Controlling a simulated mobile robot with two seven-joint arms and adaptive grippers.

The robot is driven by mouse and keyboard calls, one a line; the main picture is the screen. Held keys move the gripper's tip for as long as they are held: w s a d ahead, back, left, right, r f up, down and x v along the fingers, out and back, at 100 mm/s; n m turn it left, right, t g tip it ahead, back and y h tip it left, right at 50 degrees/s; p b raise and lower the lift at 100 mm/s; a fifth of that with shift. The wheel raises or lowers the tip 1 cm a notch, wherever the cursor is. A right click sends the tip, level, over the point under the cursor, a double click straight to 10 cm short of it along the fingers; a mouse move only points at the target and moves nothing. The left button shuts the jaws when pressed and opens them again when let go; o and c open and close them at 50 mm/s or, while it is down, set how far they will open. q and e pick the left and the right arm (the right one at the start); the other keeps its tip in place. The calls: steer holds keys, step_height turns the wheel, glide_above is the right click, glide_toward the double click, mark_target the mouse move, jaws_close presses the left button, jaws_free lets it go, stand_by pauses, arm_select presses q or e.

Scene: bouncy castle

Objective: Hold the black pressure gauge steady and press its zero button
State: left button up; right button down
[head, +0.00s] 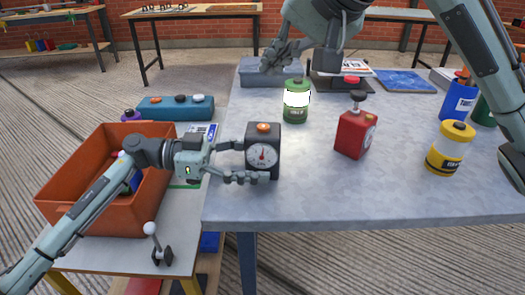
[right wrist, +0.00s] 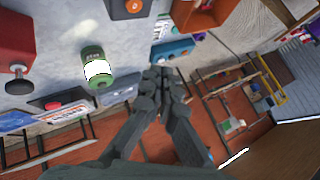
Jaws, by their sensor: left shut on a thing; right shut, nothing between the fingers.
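My left gripper (head: 248,162) is shut on the gauge, coming in from the left. My right gripper (head: 272,62) is shut and empty, up behind the green can and apart from the gauge. In the right wrist view its closed fingers (right wrist: 158,76) are at the centre, and the gauge (right wrist: 120,9) with its orange button shows at the top edge.
A red gauge (head: 350,136) with a dark knob stands to the right. A green can (head: 296,115) stands behind the black gauge. An orange crate (head: 75,205) sits on the lower left table.

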mark_target(261, 124)
steer(key=shift+s+f, duration=0.2)
steer(key=shift+f, duration=4.3)
steer(key=shift+f, duration=0.1)
steer(key=shift+f, duration=0.4)
steer(key=shift+r, duration=3.45)
